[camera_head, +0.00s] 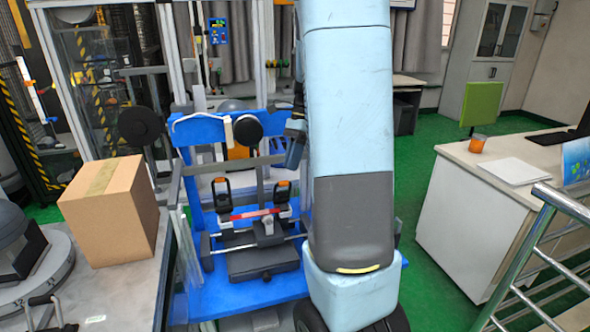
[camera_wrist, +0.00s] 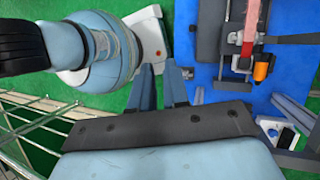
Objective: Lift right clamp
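The right clamp (camera_head: 282,194) is black with an orange-edged handle and stands upright near the right end of a red and white bar (camera_head: 250,214). A matching left clamp (camera_head: 222,194) stands at the bar's other end. Both are on the blue drop-tower rig (camera_head: 225,297). In the wrist view, a black clamp with an orange part (camera_wrist: 262,68), seemingly the right one, is at upper right beside the reddish bar. My gripper (camera_wrist: 161,68) is open and empty, left of that clamp and apart from it.
A cardboard box (camera_head: 112,210) stands on the left bench. Glass and metal frames rise behind the rig. A white desk (camera_head: 455,215) and metal railing (camera_head: 530,250) are at right. Green floor lies between rig and desk.

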